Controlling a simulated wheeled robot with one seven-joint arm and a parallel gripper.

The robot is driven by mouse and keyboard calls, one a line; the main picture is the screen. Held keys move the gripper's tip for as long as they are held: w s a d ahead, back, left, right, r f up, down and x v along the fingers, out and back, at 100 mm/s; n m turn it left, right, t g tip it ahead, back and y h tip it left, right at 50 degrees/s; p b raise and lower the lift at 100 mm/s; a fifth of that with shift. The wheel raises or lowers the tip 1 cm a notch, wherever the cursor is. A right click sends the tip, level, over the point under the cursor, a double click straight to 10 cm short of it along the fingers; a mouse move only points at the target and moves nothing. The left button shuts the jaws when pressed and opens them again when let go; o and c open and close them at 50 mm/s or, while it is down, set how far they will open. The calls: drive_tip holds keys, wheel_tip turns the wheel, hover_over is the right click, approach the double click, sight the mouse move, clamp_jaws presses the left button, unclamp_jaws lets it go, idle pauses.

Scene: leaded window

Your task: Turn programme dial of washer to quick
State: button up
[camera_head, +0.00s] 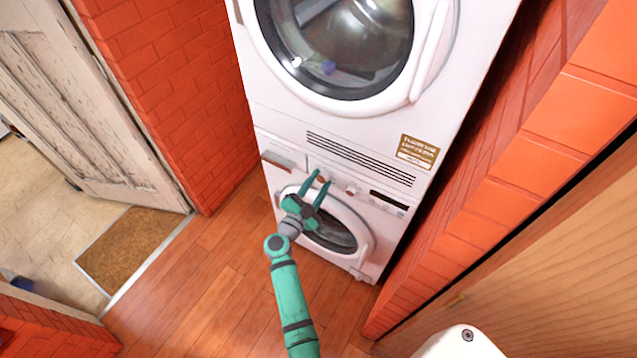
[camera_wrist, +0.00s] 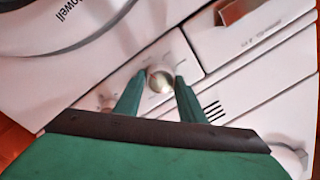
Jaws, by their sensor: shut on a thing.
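The washer (camera_head: 265,175) is the lower white machine in the head view, with a round door and a control panel along its top. Its programme dial (camera_wrist: 160,80) is a round, pale, shiny knob on the panel in the wrist view. My gripper (camera_head: 320,177) reaches the panel from the front and is shut on the dial, one green finger on each side of it. In the head view the fingers partly hide the dial. I cannot read any programme marks or tell which setting the dial points to.
A second white machine (camera_head: 262,103) with a round glass door is stacked above the washer. The detergent drawer (camera_head: 283,158) is beside the dial, and a smaller knob (camera_head: 351,190) and dark display (camera_head: 389,200) are on its other side. Brick walls flank the machines. Wooden floor lies in front.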

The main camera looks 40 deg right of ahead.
drive_tip(key=m, duration=0.4)
drive_tip(key=shift+w+m, duration=0.1)
drive_tip(key=shift+m, duration=0.3)
drive_tip(key=m, duration=0.2)
drive_tip(key=shift+m+h, duration=0.3)
drive_tip(key=shift+m, duration=0.1)
drive_tip(key=shift+m+g, duration=0.5)
drive_tip(key=shift+m, duration=1.7)
drive_tip(key=shift+f, duration=0.1)
drive_tip(key=o, duration=1)
drive_tip(key=shift+o, duration=0.2)
drive_tip(key=shift+a, duration=0.1)
drive_tip(key=shift+a, duration=0.2)
drive_tip(key=v, duration=1)
drive_tip(key=shift+s, duration=0.3)
drive_tip(key=shift+f, duration=0.1)
